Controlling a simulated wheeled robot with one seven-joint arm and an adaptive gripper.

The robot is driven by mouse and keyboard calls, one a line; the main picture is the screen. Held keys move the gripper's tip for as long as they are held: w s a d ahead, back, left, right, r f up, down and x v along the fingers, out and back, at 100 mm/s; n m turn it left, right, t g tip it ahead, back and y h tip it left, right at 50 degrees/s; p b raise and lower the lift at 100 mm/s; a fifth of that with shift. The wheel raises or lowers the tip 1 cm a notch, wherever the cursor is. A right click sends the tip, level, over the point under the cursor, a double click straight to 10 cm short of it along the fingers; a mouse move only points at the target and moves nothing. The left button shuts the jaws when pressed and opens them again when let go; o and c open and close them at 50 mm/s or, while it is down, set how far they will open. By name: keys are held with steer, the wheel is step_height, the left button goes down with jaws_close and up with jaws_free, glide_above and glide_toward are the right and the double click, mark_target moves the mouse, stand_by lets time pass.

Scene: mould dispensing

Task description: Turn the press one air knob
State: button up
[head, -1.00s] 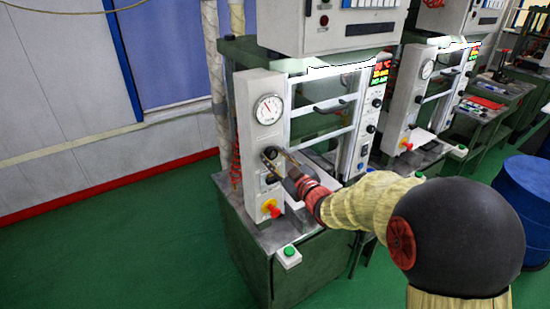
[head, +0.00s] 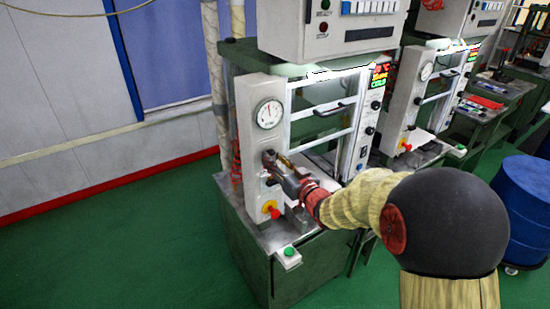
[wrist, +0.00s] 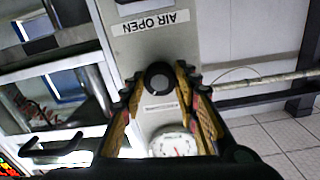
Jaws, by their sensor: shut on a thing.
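The air knob (wrist: 159,76) is a round dark knob on the light grey front panel (head: 255,100) of the nearest press. In the wrist view it lies between the fingertips of my gripper (wrist: 157,80), one on each side. The gripper is shut on it. In the head view my gripper (head: 275,163) reaches the panel below the round gauge (head: 269,114), and its fingers largely hide the knob. The gauge also shows in the wrist view (wrist: 174,144). An upside-down "AIR OPEN" label (wrist: 151,22) sits beyond the knob.
A red and yellow emergency button (head: 271,210) and a green button box (head: 288,257) are below my gripper. The press's guard frame with handles (head: 330,108) is to the right. A second press (head: 412,100) and a blue drum (head: 525,205) stand farther right. Green floor is clear at left.

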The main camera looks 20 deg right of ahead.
steer(key=shift+m+p, duration=1)
steer(key=shift+m, duration=1.3)
steer(key=o, duration=1.1)
steer(key=shift+o, duration=0.2)
steer(key=v, duration=1.2)
